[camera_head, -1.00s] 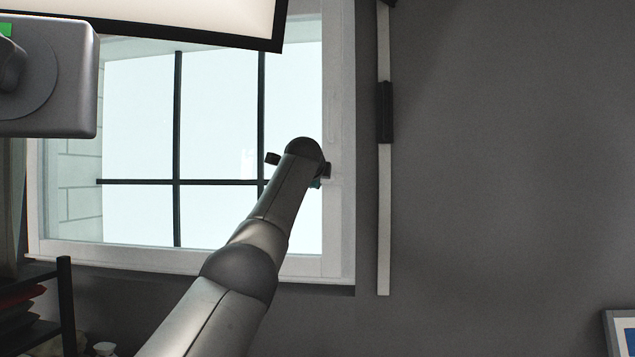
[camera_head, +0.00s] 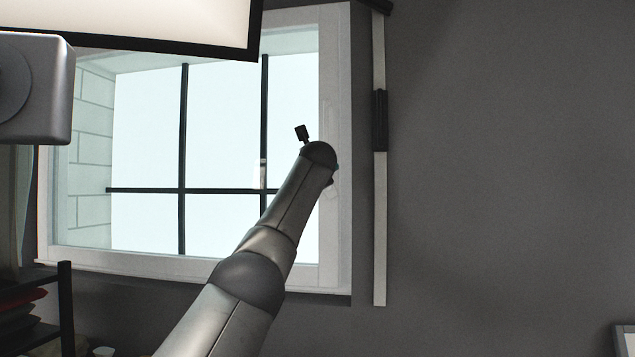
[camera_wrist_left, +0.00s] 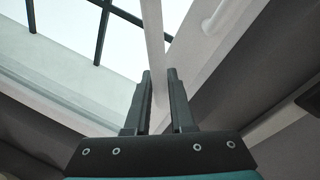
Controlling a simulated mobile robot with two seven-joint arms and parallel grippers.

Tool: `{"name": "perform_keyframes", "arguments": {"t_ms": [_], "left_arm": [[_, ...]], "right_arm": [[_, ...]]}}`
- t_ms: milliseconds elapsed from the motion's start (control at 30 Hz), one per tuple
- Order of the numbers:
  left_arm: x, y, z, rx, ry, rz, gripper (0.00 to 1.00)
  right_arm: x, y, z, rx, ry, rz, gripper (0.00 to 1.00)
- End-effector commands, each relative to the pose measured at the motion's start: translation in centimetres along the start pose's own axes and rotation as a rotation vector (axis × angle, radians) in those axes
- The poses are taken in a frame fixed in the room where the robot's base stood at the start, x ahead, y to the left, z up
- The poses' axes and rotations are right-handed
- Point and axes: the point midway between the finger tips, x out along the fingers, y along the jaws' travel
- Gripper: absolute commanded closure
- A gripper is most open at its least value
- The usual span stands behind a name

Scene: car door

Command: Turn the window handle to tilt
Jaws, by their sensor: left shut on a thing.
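The white-framed window (camera_head: 336,230) with dark glazing bars fills the left half of the head view. My left arm reaches up to the window's right-hand frame, and its wrist hides the gripper's fingers and the handle there. In the left wrist view my left gripper (camera_wrist_left: 159,78) has its two dark fingers close together on either side of a pale bar. This bar, which looks like the window handle (camera_wrist_left: 153,30), runs up from between the fingers, and the gripper is shut on it. The hidden part of the handle cannot be seen. My right gripper is not in view.
A black-edged bright panel (camera_head: 150,25) hangs across the top left. A grey box-like object (camera_head: 50,95) juts in at the left edge. A dark shelf (camera_head: 65,310) stands at lower left. A vertical strip (camera_head: 380,220) runs down the wall right of the window; the wall beyond is mostly bare.

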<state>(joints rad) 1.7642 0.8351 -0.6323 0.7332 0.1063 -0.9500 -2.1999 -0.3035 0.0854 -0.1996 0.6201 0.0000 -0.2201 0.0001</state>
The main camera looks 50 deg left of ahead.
Motion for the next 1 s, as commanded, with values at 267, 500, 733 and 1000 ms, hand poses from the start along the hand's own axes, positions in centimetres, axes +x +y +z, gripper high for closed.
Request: {"name": "perform_keyframes", "arguments": {"t_ms": [267, 500, 733, 1000], "left_arm": [[-0.8, -0.1, 0.5, 0.251, -0.053, 0.001, 1.00], [-1.0, -0.6, 0.4, 0.412, -0.082, 0.001, 1.00], [-1.0, -0.8, 0.2, 0.502, -0.101, 0.001, 1.00], [-1.1, -0.8, 0.0, 0.539, -0.109, 0.001, 1.00]], "right_arm": [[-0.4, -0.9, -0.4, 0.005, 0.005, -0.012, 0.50], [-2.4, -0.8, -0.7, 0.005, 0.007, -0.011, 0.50], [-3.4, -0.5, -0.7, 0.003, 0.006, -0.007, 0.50], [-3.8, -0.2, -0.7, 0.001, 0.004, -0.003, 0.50]]}}
